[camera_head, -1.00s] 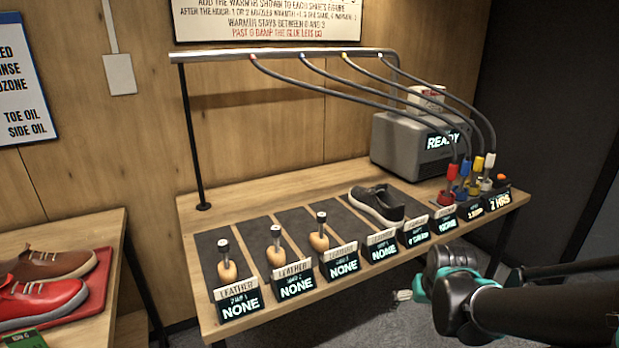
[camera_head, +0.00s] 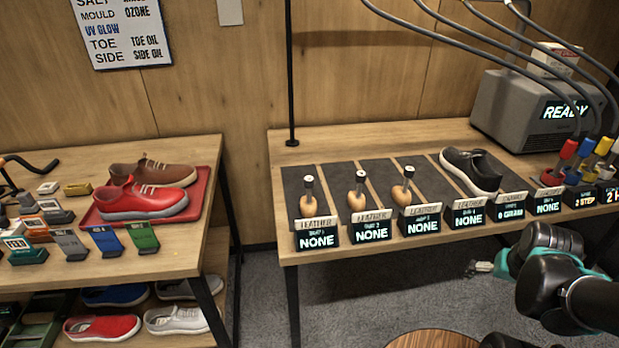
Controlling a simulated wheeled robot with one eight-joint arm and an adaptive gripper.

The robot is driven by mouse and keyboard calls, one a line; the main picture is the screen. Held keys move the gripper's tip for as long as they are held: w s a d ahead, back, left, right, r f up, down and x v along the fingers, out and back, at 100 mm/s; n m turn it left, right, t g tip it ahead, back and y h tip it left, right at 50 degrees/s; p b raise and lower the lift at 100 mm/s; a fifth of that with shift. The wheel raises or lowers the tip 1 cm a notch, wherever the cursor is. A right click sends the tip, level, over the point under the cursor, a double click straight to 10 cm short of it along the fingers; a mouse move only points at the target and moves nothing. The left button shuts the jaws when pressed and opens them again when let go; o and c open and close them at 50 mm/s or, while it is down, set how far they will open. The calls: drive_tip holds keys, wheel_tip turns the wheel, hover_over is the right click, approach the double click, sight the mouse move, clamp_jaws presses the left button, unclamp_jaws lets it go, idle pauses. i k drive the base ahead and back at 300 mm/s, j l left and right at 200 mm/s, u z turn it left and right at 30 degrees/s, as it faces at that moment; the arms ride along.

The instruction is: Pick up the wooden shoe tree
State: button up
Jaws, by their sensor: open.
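Three wooden shoe trees with dark stems and pale tops stand on dark mats on the right-hand bench: the left one (camera_head: 308,206), the middle one (camera_head: 357,200) and the right one (camera_head: 402,194). Each stands behind a "LEATHER" tag and a display reading "NONE". My gripper (camera_head: 479,268) shows only as a small pale tip beyond my dark arm, low in front of the bench. It is open and apart from the shoe trees, to their right and below the bench top. Most of it is hidden by my arm.
A black sneaker (camera_head: 470,172) lies on a mat right of the shoe trees. A grey machine (camera_head: 540,112) reading "READY" has hoses running overhead. A black post (camera_head: 290,75) rises behind. The left table holds a red tray (camera_head: 208,187) with shoes. A round wooden top (camera_head: 433,340) is at the bottom.

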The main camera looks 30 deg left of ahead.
sight(308, 206)
drive_tip(key=u, duration=1.4)
drive_tip(key=k+j, duration=0.05)
